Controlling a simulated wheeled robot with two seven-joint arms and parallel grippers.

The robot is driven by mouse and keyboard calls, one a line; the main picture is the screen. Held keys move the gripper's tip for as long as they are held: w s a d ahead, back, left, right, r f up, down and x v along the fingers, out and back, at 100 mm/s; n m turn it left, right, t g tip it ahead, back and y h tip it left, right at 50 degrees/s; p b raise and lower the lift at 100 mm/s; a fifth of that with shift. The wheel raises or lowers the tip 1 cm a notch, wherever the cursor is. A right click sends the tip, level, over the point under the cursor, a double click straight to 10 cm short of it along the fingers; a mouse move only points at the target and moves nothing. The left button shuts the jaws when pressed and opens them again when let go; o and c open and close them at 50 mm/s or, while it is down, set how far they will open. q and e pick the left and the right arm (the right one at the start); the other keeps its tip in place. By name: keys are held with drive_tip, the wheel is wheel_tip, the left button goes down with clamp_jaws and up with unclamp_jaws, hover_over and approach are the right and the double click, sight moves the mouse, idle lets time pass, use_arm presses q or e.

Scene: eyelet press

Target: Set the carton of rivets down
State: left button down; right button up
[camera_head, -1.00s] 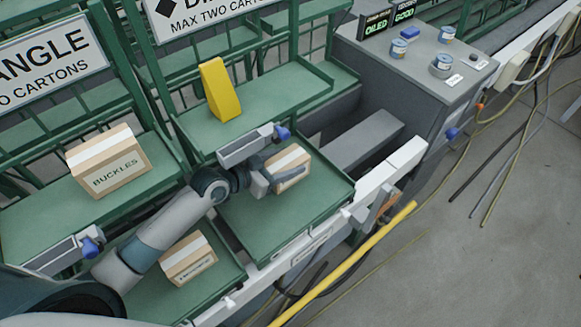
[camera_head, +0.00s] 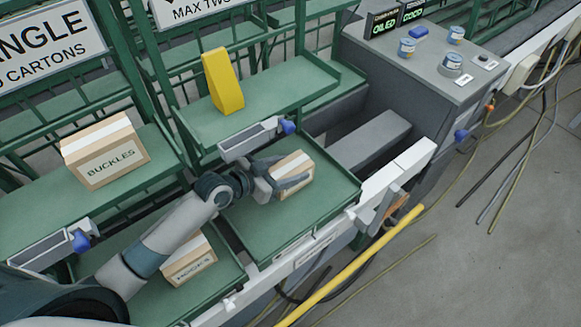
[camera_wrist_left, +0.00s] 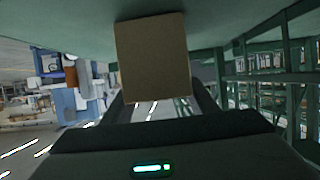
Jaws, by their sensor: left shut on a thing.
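The carton (camera_head: 297,162), brown with a pale tape strip, is at the middle green tray (camera_head: 265,235). My left gripper (camera_head: 284,175) is shut on it, with a dark finger across its near side. I cannot read any label on this carton. In the left wrist view the carton (camera_wrist_left: 153,58) shows as a plain brown face between the fingers, close to a green surface. I cannot tell whether its base touches the tray. My right gripper is not in view.
A BUCKLES carton (camera_head: 104,152) sits on the left shelf, and another carton (camera_head: 190,260) lies below my arm. A yellow wedge (camera_head: 223,82) stands on the shelf behind. A grey bar with a blue tip (camera_head: 252,138) is close behind my gripper. The tray's near part is clear.

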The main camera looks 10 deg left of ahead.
use_arm(q)
drive_tip(key=shift+w+r, duration=0.1)
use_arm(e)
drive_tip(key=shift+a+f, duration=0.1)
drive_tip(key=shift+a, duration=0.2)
use_arm(q)
drive_tip(key=c, duration=1.2)
unclamp_jaws()
drive_tip(key=shift+f, duration=0.3)
drive_tip(key=o, duration=0.5)
drive_tip(key=shift+r, duration=0.1)
drive_tip(key=shift+r, duration=0.1)
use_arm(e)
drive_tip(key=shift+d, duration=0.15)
use_arm(q)
drive_tip(key=shift+s+a, duration=0.15)
drive_tip(key=shift+s, duration=0.2)
drive_tip(key=b+v, duration=0.2)
drive_tip(key=v, duration=0.9)
drive_tip(key=shift+s+a+r+b, duration=0.1)
drive_tip(key=shift+s+r+b, duration=0.05)
drive_tip(key=shift+b, duration=0.15)
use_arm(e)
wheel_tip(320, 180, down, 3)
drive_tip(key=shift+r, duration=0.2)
